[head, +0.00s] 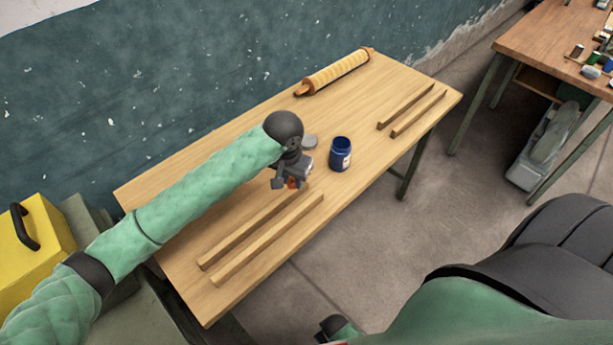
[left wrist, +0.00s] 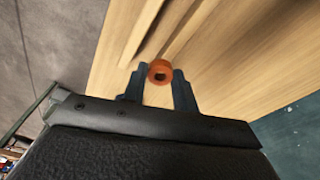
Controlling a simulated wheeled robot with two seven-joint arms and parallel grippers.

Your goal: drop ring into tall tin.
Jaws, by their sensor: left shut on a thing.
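A small orange ring (left wrist: 160,71) is held between the fingertips of my left gripper (left wrist: 158,78) in the left wrist view. In the head view, my left gripper (head: 287,184) is over the middle of the wooden table, and a bit of the ring (head: 292,183) shows orange at its tips. The tall tin (head: 340,154) is a dark blue, open-topped cylinder with a pale label. It stands upright to the right of my left gripper, apart from it.
A grey disc (head: 309,142) lies left of the tin. Two wooden strips (head: 268,237) lie at the front left of the table and two more (head: 412,108) at the right. A patterned roll (head: 337,72) lies along the back edge.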

